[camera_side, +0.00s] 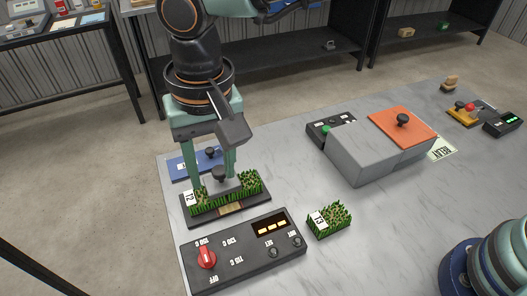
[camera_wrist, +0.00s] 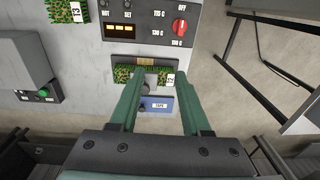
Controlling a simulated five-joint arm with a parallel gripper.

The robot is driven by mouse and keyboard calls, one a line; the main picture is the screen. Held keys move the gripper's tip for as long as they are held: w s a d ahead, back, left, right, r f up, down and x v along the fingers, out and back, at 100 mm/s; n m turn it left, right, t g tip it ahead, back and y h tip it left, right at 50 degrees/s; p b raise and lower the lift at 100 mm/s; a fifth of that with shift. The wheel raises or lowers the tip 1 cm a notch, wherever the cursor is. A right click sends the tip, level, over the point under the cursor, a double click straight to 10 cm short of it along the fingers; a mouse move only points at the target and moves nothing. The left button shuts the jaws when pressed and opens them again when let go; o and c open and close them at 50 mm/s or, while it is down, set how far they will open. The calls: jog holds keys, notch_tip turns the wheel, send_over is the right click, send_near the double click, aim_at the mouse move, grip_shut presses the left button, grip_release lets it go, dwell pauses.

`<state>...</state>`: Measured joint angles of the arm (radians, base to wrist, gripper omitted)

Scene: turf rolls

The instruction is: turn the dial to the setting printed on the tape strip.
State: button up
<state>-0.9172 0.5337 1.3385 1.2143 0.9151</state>
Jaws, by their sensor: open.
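The red dial (camera_side: 205,256) is on a black control panel (camera_side: 262,262) at the table's front left; in the wrist view the dial (camera_wrist: 179,26) is at the upper right. Labels around it include OFF, 115 C and a lower one that may read 150 C. Its white mark seems to point at that lower label. A small tan strip (camera_side: 230,209), possibly the tape strip, is on the front of the turf tray; in the wrist view (camera_wrist: 145,62) its print is too small to read. My gripper (camera_side: 213,176) is open, its fingers above the tray around a grey-black knob (camera_side: 219,173), apart from the dial.
Turf labelled 12 (camera_side: 249,188) sits in the tray; turf labelled 13 (camera_side: 330,220) lies right of the panel. A blue plate (camera_side: 183,163) is behind the tray. A grey box (camera_side: 358,160) with an orange lid (camera_side: 393,127) stands right. Bare tabletop lies between.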

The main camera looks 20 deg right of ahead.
send_over(205, 254)
notch_tip(205, 254, down, 3)
notch_tip(205, 254, down, 12)
jog(key=shift+f, duration=0.2)
grip_shut()
